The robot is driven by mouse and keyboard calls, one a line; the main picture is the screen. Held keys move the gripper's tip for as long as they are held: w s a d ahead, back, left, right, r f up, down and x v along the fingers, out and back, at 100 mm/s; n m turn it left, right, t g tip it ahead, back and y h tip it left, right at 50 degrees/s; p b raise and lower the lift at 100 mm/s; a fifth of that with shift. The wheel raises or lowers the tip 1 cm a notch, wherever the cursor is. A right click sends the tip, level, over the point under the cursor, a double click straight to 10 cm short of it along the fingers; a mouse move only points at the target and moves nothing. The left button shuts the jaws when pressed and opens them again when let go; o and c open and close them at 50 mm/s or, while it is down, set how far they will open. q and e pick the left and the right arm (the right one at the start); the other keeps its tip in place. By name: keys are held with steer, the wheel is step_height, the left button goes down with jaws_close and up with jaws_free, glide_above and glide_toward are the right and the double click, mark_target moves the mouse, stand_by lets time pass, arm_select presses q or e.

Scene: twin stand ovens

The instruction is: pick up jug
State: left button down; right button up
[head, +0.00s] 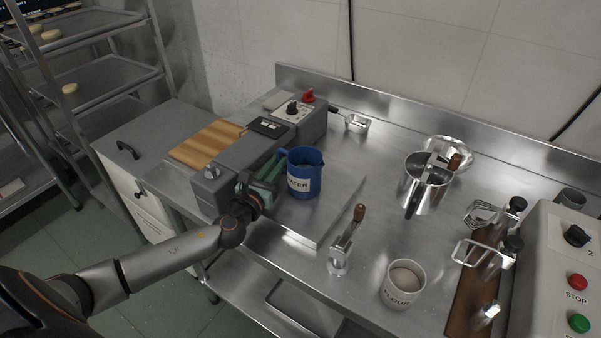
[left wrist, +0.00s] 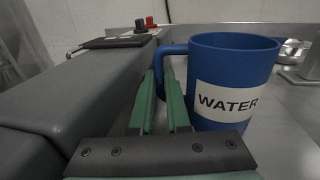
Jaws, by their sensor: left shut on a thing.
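The blue jug (head: 306,183) with a white "WATER" label stands upright on the steel worktop, beside the grey machine. Its handle faces left, toward my left gripper (head: 268,174). In the left wrist view the jug (left wrist: 232,75) fills the right half, with its handle (left wrist: 172,50) at the far end of the green fingers. My left gripper (left wrist: 166,90) is shut on the handle. The fingertips partly hide the handle's lower part. The jug looks level, and I cannot tell whether its base is clear of the worktop. My right gripper is not in view.
A grey machine (head: 240,160) with a wooden board (head: 207,143) borders the jug on the left. A crank-like tool (head: 346,240), a flour container (head: 402,284) and a steel pitcher (head: 424,185) stand to the right. A control box (head: 565,265) is at far right. Steel worktop (head: 375,160) is clear behind the jug.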

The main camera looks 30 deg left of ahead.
arm_select(q)
steer(key=shift+r, duration=0.1)
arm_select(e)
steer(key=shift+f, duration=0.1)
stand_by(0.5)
arm_select(q)
steer(key=shift+r+p, duration=0.3)
steer(key=shift+r, duration=0.3)
step_height(320, 180, up, 2)
steer(key=shift+r+p, duration=0.25)
steer(key=shift+p, duration=0.3)
steer(key=s+d+r+p, duration=0.3)
steer(key=s+d+r, duration=0.6)
steer(key=s, duration=0.1)
steer(key=shift+d+r, duration=0.15)
steer(key=shift+d, duration=0.2)
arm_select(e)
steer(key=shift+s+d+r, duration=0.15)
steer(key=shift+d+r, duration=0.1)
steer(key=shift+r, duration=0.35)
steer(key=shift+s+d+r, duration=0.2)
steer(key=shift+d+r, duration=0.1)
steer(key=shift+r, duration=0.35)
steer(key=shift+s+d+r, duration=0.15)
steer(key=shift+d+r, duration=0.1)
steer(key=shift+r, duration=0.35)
arm_select(q)
steer(key=shift+s, duration=0.1)
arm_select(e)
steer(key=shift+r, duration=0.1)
